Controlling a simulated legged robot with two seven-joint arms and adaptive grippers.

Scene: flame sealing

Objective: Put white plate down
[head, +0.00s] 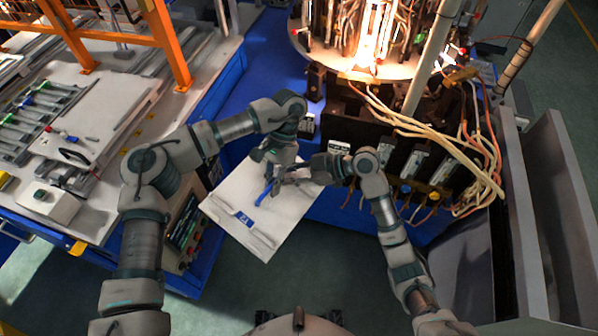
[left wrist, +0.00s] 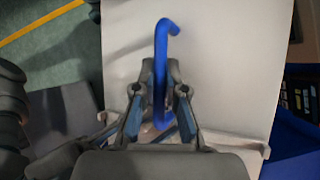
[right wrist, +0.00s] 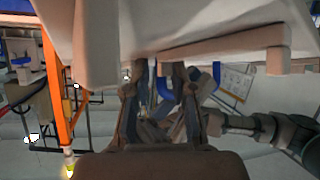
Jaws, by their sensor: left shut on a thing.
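The white plate (head: 285,215) is a flat, tilted square in the head view, between the workbench and the glowing machine. It also fills much of the left wrist view (left wrist: 225,70). A blue bent handle (left wrist: 161,50) stands out over the plate. My left gripper (head: 270,172) is shut on the blue handle, and its fingers (left wrist: 161,75) close around it. My right gripper (right wrist: 162,75) is close to the plate's edge, with its fingertips just under a white surface. Its grip is partly hidden, so I cannot tell if it holds anything.
A workbench (head: 125,65) with orange posts and several trays stands at the left. The machine (head: 365,60) with loose cables (head: 440,135) stands at the back right. Grey panels (head: 545,230) stand at the far right. Green floor (head: 230,290) shows below the plate.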

